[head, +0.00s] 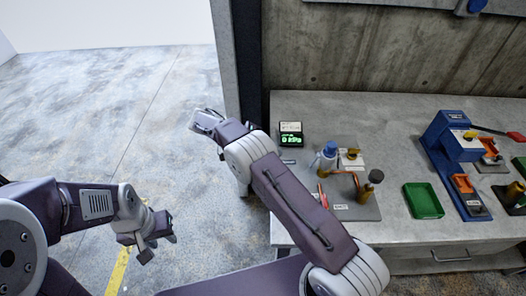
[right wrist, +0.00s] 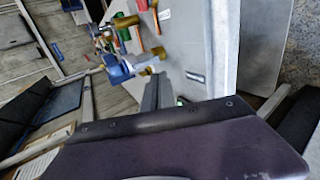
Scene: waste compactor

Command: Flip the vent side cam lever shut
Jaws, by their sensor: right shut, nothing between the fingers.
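A grey plate (head: 354,205) on the bench carries a fitting with a blue-and-white part (head: 327,156), brass pieces and a dark-topped post (head: 375,178). An orange lever-like bar (head: 345,173) and a red one (head: 322,194) show on it. I cannot tell which is the vent side cam lever, or its exact position. My right gripper (head: 197,119) is shut and empty, left of the bench and apart from the fitting. My left gripper (head: 157,241) is open and empty over the floor.
A small display with green digits (head: 291,134) stands left of the fitting. A green tray (head: 423,201) and a blue press-like machine (head: 449,138) with a red-tipped handle are to the right.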

